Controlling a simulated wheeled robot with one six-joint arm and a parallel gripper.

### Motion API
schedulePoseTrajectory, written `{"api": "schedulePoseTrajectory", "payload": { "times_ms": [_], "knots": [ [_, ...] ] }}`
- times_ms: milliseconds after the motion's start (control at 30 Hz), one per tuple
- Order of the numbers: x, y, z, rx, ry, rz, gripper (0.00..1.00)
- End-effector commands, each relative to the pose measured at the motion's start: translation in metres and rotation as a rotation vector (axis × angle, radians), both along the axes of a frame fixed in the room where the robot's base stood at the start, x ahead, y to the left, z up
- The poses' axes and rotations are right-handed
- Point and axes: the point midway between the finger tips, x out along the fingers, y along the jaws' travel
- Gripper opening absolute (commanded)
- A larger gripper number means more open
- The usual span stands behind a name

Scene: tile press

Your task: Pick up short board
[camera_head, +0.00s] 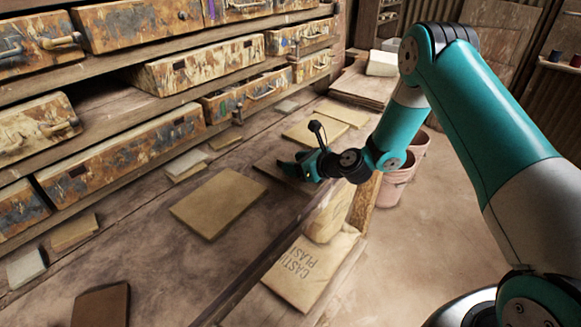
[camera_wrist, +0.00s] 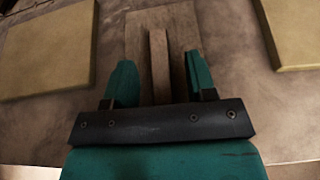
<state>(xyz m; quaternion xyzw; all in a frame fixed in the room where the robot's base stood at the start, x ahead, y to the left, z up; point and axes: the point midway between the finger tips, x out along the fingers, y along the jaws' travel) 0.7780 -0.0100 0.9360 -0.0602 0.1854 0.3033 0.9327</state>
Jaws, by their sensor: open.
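In the wrist view a narrow brown wooden strip, which looks like the short board (camera_wrist: 159,62), runs away from me between my fingers. It is on or just above a wider, darker flat piece (camera_wrist: 183,18). My gripper (camera_wrist: 161,78) is open, with one teal finger on each side of the strip and a gap to both. In the head view my gripper (camera_head: 290,168) is low over the bench, above a dark flat piece (camera_head: 268,174). The narrow strip cannot be made out there. The near end of the strip is hidden behind my gripper's body.
Tan square tiles lie left (camera_wrist: 45,50) and right (camera_wrist: 298,30) of my gripper. A large tan tile (camera_head: 217,203) is on the bench. Worn drawers (camera_head: 125,155) stand along the back. A paper sack (camera_head: 310,268) and pink buckets (camera_head: 393,190) are below the bench edge.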

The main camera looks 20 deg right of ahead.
Motion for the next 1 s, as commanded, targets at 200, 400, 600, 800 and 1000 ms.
{"api": "schedulePoseTrajectory", "payload": {
  "times_ms": [200, 400, 600, 800, 1000],
  "knots": [
    [0.007, 0.005, -0.004, 0.001, 0.001, 0.000, 0.51],
    [0.006, 0.005, -0.004, 0.000, 0.000, 0.000, 0.30],
    [0.007, 0.004, -0.003, 0.000, -0.001, -0.001, 0.00],
    [0.007, 0.004, -0.003, 0.000, -0.001, -0.001, 0.00],
    [0.007, 0.004, 0.008, -0.001, -0.005, -0.001, 0.00]
  ]
}}
